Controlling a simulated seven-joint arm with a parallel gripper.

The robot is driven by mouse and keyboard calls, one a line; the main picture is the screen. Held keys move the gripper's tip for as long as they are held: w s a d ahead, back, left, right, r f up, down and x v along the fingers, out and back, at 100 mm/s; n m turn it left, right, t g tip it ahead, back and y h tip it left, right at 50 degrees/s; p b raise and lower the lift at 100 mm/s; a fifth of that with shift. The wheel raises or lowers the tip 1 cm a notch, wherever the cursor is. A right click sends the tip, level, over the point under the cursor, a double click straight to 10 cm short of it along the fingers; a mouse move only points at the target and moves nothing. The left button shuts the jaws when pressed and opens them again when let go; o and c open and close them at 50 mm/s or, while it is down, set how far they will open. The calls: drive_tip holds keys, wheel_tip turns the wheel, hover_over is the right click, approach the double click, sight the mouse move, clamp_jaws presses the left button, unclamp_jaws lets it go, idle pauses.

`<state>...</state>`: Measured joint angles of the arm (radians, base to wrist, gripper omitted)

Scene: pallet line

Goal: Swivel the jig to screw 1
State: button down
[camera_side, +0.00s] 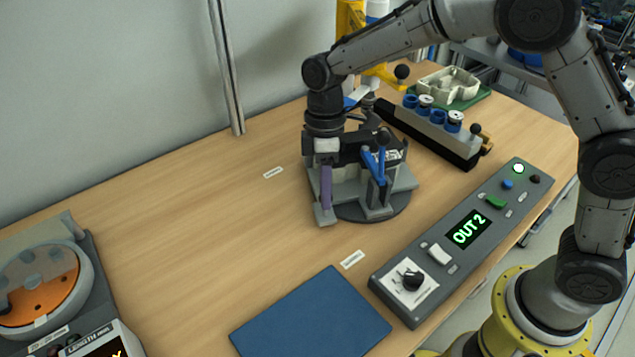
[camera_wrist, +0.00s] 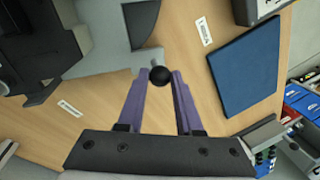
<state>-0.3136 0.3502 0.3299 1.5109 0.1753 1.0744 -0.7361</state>
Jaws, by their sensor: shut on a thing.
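The jig stands mid-table, with a round dark base (camera_side: 375,212), grey plates and a blue clamp lever (camera_side: 375,168). In the wrist view, part of its grey plate (camera_wrist: 100,32) shows at the upper left. My gripper (camera_side: 325,203) is low at the jig's near left edge, pointing down. In the wrist view, the purple fingers of my gripper (camera_wrist: 162,76) are closed on a black ball knob (camera_wrist: 160,76) beside the jig's grey block. The knob is hidden behind the fingers in the side view. I cannot make out screw 1 in either view.
A grey console (camera_side: 455,240) reading "OUT 2" lies right of the jig. A blue mat (camera_side: 310,318) lies in front. A rack (camera_side: 430,130) with blue and white cylinders stands behind. A dial device (camera_side: 45,285) is at far left.

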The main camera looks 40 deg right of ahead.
drive_tip(key=shift+s+d+r+n, duration=0.1)
drive_tip(key=shift+s+d+n, duration=0.15)
drive_tip(key=shift+s+n, duration=0.4)
drive_tip(key=shift+s+d+n, duration=0.2)
drive_tip(key=shift+s+n, duration=0.35)
drive_tip(key=shift+s, duration=0.15)
drive_tip(key=shift+s+d+n+h, duration=0.2)
drive_tip(key=shift+s+d+n, duration=0.15)
drive_tip(key=shift+s+n, duration=0.25)
drive_tip(key=shift+s+d+n+h, duration=0.2)
drive_tip(key=shift+s+d+n, duration=0.15)
drive_tip(key=shift+s+n, duration=0.25)
drive_tip(key=shift+s+d, duration=0.15)
drive_tip(key=c, duration=0.6)
unclamp_jaws()
drive_tip(key=w+r, duration=0.1)
drive_tip(key=r, duration=0.8)
drive_tip(key=w+r, duration=0.1)
drive_tip(key=r, duration=0.3)
drive_tip(key=shift+w+d+r, duration=0.25)
drive_tip(key=shift+w, duration=0.05)
